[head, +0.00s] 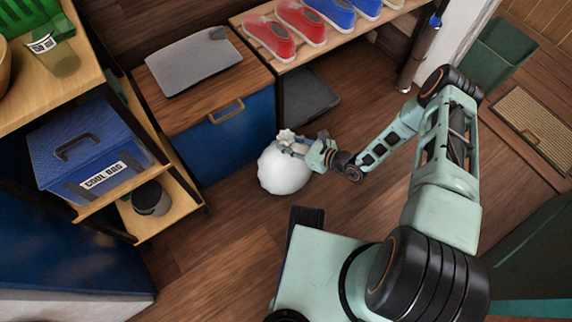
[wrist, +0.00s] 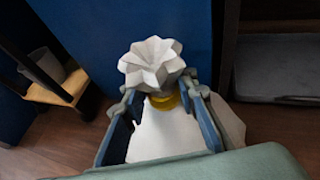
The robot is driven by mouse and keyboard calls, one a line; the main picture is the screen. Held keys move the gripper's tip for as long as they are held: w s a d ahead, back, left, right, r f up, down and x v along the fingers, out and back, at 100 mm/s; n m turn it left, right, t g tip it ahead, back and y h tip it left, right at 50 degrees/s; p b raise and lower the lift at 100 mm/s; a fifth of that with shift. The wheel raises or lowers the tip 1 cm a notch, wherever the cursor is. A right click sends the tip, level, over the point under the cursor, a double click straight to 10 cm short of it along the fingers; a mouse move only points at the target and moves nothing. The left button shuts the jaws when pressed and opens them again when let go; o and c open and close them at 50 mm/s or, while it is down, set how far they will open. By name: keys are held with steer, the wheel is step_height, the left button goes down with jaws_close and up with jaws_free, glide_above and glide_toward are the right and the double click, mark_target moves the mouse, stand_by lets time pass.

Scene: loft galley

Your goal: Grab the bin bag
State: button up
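The bin bag (head: 284,172) is a round white sack on the wooden floor, in front of the blue cabinet. Its gathered, pleated top (wrist: 152,64) and a yellow tie (wrist: 165,99) around its neck show in the wrist view. My gripper (head: 297,146) is at the neck, with one finger on each side. In the wrist view my gripper (wrist: 163,98) looks open, with a small gap showing at the left of the tie. Contact on the right side is hard to tell. The bag's white body shows between and below the fingers.
The blue cabinet (head: 233,143) stands right behind the bag. A shoe rack (head: 345,38) with a grey tray (head: 308,97) under it is at the back. A shelf with a blue cool bag (head: 92,150) is at left. A green bin (head: 495,55) stands at right. Floor around the bag's front is clear.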

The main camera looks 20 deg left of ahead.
jaws_close()
steer(key=shift+r, duration=0.15)
